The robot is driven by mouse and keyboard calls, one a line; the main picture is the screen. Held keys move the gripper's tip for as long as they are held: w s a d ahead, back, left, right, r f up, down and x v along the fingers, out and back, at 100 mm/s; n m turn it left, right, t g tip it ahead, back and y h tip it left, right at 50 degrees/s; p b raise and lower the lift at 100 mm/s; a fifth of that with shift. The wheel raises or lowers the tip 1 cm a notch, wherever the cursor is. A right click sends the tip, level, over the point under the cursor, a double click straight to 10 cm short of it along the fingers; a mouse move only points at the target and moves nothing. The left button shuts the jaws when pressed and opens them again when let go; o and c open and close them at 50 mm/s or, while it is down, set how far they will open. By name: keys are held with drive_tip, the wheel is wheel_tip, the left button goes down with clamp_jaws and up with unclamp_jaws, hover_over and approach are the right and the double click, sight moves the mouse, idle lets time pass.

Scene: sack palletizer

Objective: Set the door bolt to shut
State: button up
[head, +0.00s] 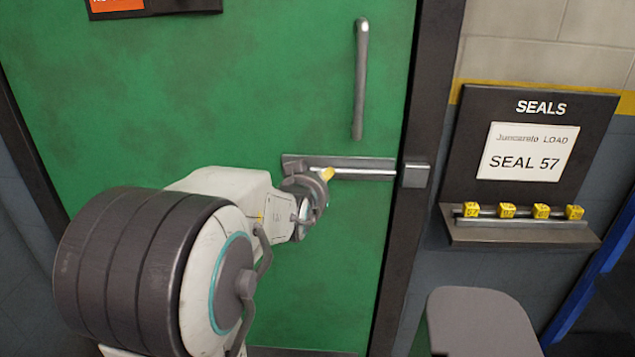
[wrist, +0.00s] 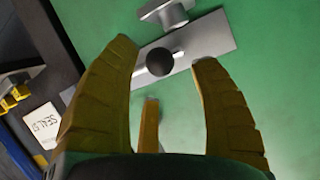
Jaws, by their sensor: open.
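The door bolt (head: 365,172) is a horizontal grey metal rod on a plate, fixed to the green door (head: 240,110). In the head view its right end reaches the grey keeper block (head: 415,175) on the dark door frame; whether it enters is unclear. In the wrist view the bolt's plate (wrist: 205,38) runs diagonally, with a dark round knob (wrist: 159,63) on it. My gripper (wrist: 163,56) is open, its yellow fingers on either side of the knob; I cannot tell whether they touch it. In the head view my gripper (head: 326,174) mostly hides the bolt's left part.
A vertical grey door handle (head: 360,80) stands above the bolt. Right of the frame is a dark SEALS board (head: 470,140) with a ledge of several yellow tags (head: 541,211). A grey rounded object (head: 480,320) stands below it.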

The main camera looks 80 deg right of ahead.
drive_tip(key=shift+x, duration=1.85)
drive_tip(key=shift+o, duration=0.3)
clamp_jaws()
